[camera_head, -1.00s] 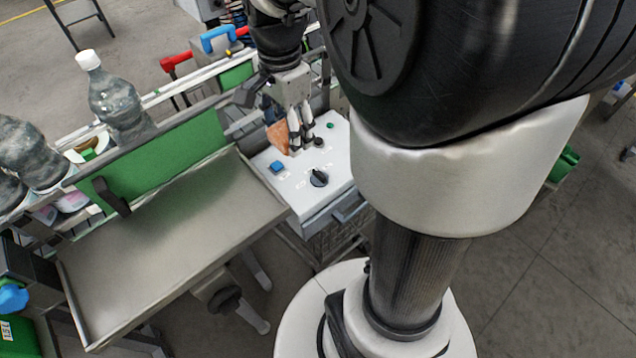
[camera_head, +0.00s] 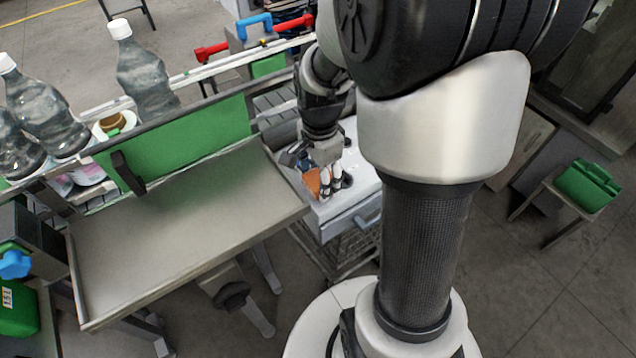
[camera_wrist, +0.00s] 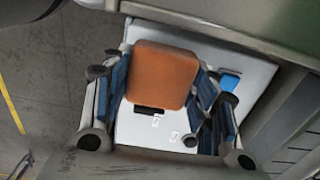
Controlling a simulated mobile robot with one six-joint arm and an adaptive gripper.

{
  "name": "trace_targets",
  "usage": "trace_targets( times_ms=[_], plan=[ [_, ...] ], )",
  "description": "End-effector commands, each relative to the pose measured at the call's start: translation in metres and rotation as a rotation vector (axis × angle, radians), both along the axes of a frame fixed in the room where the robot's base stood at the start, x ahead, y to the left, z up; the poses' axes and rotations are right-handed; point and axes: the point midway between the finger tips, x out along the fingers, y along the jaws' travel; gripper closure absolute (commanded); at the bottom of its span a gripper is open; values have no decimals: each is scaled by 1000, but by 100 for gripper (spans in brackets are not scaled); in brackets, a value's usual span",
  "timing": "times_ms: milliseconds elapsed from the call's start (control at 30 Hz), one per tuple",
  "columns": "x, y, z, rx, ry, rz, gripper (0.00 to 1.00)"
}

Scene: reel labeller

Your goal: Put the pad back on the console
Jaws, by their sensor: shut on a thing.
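The pad is an orange-brown block with rounded corners (camera_wrist: 163,75), held between the fingers in the wrist view. In the head view a strip of the pad (camera_head: 312,183) shows beside the fingertips. My gripper (camera_head: 328,186) is shut on it and points down at the console. The console (camera_head: 352,197) is a white box with a drawer handle at its front. In the wrist view its white top (camera_wrist: 140,130) lies below the pad, with a dark slot and a blue button (camera_wrist: 230,82). I cannot tell whether the pad touches the console.
A grey metal tray table (camera_head: 190,225) with a green back panel (camera_head: 185,140) stands left of the console. Several clear bottles with white caps (camera_head: 145,70) stand behind it. A green case (camera_head: 587,186) sits on a stool at the right, with open floor around it.

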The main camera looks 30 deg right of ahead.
Motion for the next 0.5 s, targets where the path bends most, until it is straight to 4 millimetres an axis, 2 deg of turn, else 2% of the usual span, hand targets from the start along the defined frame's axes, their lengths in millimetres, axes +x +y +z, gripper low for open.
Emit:
trace_targets(
  times_ms=[33, 167, 500],
  plan=[
    [-1, 0, -11, 2, 5, 0, 73],
    [-1, 0, -30, 1, 4, 0, 73],
    [0, 0, -33, 0, 1, 0, 73]
  ],
)
